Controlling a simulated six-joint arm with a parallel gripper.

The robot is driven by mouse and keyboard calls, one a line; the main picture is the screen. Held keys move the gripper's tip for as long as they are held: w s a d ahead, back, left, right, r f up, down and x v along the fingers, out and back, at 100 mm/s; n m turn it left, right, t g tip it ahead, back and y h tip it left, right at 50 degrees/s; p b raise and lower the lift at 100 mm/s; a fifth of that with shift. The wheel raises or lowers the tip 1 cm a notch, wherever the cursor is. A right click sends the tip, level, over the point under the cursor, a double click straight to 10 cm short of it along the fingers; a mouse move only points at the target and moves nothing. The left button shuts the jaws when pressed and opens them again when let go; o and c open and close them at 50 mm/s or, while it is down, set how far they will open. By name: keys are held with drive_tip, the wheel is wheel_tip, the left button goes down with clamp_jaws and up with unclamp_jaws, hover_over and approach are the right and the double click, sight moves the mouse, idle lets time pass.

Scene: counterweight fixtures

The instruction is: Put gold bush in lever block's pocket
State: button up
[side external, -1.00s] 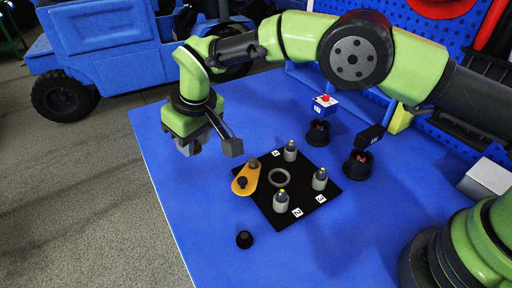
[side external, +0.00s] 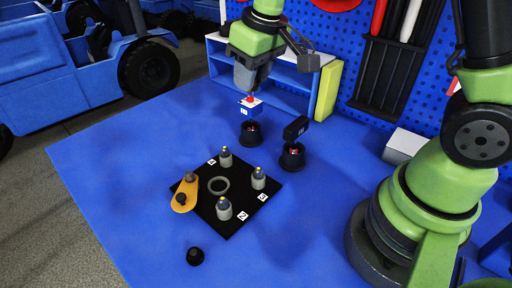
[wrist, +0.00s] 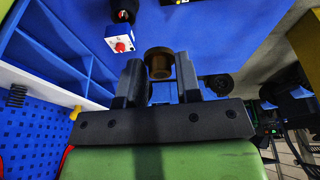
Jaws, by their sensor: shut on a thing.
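My gripper (side external: 246,82) is at the back of the table, pointing down above the red-topped blue box. In the wrist view it (wrist: 159,76) is shut on a brownish-gold bush (wrist: 158,63), a short flanged cylinder between the fingertips. The bush cannot be made out in the side view. An orange lever (side external: 184,196) with dark knobs lies at the left edge of a black block (side external: 233,229), apart from my gripper. The block also carries a grey ring (side external: 218,187) and several grey pegs with labels. I cannot tell which opening is the pocket.
The blue box (side external: 250,106) with a red button stands near two black cups (side external: 251,133) (side external: 291,157) and a black labelled piece (side external: 296,128). A small black part (side external: 195,256) lies in front. Blue shelving (side external: 285,75) stands behind. The table's left side is clear.

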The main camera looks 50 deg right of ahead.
drive_tip(key=s+d, duration=0.1)
drive_tip(key=s, duration=0.1)
drive_tip(key=m+g+h, duration=0.2)
drive_tip(key=m+h, duration=0.1)
drive_tip(key=m, duration=1)
hover_over(220, 185)
wheel_tip(220, 185, down, 9)
drive_tip(key=f, duration=0.5)
drive_tip(key=shift+s+a+f, duration=0.2)
drive_tip(key=shift+a+f, duration=0.15)
drive_tip(key=shift+f, duration=2.5)
